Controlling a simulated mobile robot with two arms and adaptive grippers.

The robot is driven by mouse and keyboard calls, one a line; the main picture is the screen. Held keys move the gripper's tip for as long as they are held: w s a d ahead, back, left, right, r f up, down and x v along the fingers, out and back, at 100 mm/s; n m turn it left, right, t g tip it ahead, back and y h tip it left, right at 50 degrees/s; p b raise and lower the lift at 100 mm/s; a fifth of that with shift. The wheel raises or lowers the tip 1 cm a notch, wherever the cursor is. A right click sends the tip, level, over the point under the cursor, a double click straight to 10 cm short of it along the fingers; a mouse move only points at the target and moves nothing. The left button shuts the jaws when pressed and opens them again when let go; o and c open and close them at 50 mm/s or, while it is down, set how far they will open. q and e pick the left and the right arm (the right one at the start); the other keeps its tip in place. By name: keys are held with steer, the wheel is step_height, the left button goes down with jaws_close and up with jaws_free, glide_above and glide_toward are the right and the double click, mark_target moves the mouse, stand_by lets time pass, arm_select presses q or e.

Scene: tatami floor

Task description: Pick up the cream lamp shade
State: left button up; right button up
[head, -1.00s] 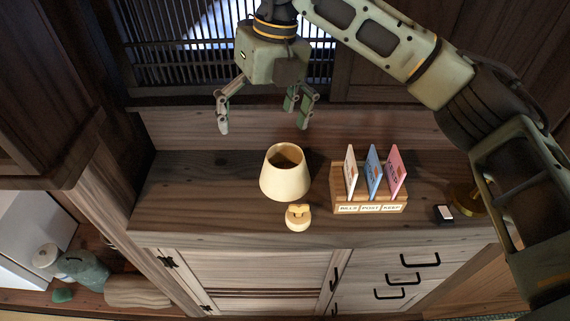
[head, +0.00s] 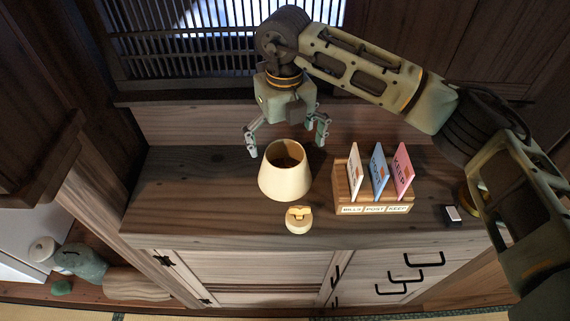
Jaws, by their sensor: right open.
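The cream lamp shade (head: 285,180) stands upright on the wooden cabinet top (head: 190,190), wide end down, its dark open top showing. My right gripper (head: 287,148) is open and empty, just behind and above the shade. One finger is to the left of the shade's top rim and the other to its right. I cannot tell whether either finger touches it. My left gripper is not in view.
A small light wooden object (head: 298,222) sits right in front of the shade. A wooden letter rack (head: 372,208) with several upright cards stands close on the right. A small black-and-white item (head: 452,214) lies farther right. The cabinet top's left side is clear.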

step_height(320, 180, down, 4)
steer(key=shift+f+p, duration=0.2)
steer(key=shift+p, duration=0.65)
steer(key=shift+f, duration=0.35)
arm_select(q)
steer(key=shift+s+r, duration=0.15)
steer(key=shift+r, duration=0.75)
arm_select(e)
steer(key=c, duration=1.2)
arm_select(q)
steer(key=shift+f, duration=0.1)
